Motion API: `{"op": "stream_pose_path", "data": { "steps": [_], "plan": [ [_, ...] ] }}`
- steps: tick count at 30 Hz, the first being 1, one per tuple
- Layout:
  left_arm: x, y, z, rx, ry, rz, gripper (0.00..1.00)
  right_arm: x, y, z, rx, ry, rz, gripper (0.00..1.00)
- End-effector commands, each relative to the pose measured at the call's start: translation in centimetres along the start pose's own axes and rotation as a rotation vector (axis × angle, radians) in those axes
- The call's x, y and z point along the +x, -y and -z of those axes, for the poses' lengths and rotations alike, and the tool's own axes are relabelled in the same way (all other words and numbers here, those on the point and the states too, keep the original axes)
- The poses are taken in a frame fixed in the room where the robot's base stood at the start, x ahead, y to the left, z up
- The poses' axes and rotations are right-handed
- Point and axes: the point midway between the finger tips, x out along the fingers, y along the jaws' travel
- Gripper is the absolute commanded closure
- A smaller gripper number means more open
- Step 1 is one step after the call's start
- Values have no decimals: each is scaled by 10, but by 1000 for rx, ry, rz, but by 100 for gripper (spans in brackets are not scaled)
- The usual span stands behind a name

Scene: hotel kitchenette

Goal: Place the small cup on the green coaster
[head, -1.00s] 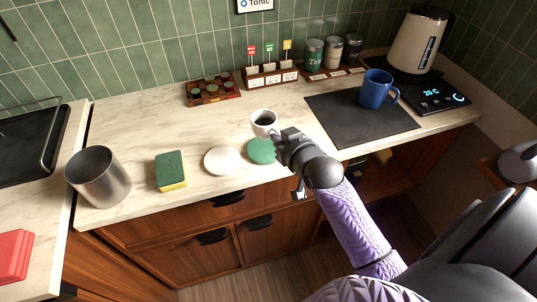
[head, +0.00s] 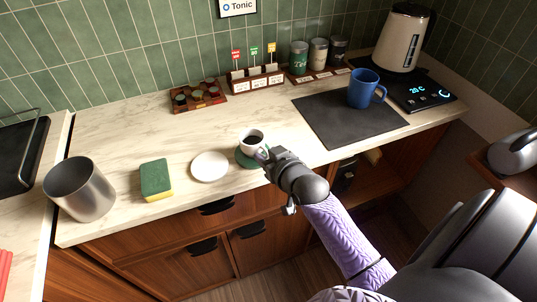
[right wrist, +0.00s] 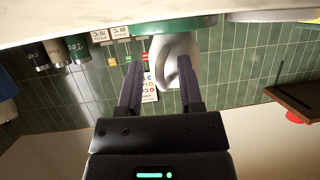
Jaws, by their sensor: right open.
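The small white cup (head: 250,138) with dark liquid stands upright on the green coaster (head: 242,160), towards its back part. My right gripper (head: 265,155) is at the cup's front right side. In the right wrist view, which is upside down, the cup (right wrist: 172,50) rests against the coaster (right wrist: 150,27), and its handle shows between the two fingers. The right gripper (right wrist: 160,68) is open, its fingers apart on either side of the handle. Part of the coaster is hidden by the cup and gripper in the head view. My left gripper is not in view.
A white round coaster (head: 210,167) lies just left of the green one, then a sponge (head: 156,180) and a metal canister (head: 80,190). A blue mug (head: 364,90) stands on a dark mat (head: 325,125) to the right.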

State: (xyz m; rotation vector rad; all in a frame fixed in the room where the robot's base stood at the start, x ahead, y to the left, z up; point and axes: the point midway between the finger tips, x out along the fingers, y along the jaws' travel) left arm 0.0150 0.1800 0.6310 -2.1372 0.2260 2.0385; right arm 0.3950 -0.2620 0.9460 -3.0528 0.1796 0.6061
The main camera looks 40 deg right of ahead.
Motion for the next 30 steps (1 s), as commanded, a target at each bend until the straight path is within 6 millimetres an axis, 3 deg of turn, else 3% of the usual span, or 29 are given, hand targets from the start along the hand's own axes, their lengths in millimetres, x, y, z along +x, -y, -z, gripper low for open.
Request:
{"op": "stream_pose_path", "data": {
  "steps": [5, 18, 25, 28, 29, 30],
  "plan": [
    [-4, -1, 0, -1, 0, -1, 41, -6, 0, 4, 0, 0, 0, 53],
    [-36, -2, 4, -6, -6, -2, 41, -109, 0, 4, 0, 2, 0, 53],
    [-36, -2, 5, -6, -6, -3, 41, -121, 0, 2, 1, 1, 0, 53],
    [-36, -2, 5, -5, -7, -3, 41, -114, 1, -24, 4, 62, -1, 53],
    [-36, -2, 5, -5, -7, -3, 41, -109, 3, -43, 4, 107, -1, 53],
    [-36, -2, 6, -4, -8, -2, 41, -104, 6, -78, 1, 189, 2, 53]
  ]
}}
